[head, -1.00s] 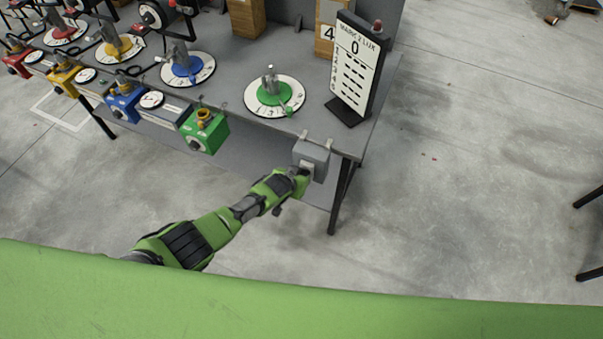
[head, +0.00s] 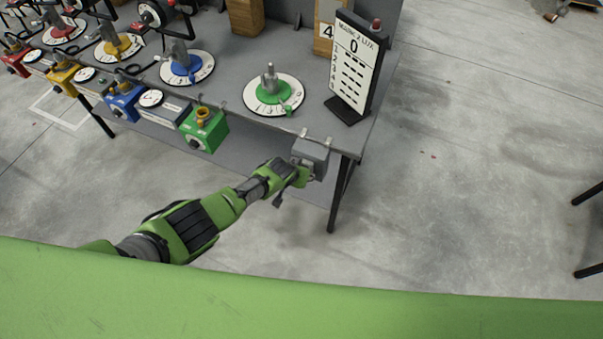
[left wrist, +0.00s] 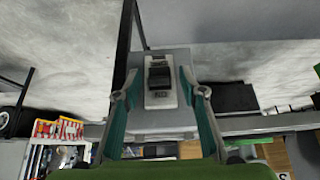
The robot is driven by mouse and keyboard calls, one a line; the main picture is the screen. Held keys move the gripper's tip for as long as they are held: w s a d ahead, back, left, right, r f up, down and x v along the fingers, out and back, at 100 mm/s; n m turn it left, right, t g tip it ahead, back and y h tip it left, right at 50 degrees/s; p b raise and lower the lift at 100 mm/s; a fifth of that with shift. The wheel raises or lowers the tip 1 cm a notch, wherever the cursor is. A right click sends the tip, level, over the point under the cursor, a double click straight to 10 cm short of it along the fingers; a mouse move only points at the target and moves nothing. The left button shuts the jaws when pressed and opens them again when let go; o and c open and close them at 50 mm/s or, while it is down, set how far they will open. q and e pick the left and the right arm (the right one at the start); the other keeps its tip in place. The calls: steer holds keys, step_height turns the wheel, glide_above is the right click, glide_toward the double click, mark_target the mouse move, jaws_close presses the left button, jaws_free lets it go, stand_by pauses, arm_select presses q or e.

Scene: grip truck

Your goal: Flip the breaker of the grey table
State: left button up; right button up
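The grey breaker box (head: 311,152) hangs on the front edge of the grey table (head: 232,75), near its right corner. In the left wrist view the breaker (left wrist: 161,78) shows as a black switch on a pale plate, facing my camera. My left gripper (head: 303,174) is right in front of the box in the head view. In the left wrist view the left gripper (left wrist: 159,88) is open, with one finger on each side of the switch plate. I cannot tell whether the fingertips touch the box. My right gripper is not in view.
A green box (head: 203,130) hangs on the table edge left of the breaker. A green dial (head: 273,93) and a white sign (head: 354,72) reading 0 stand on the tabletop. A table leg (head: 339,197) is close right of the breaker.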

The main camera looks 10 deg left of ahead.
arm_select(q)
steer(key=v, duration=1.2)
stand_by(0.5)
stand_by(0.4)
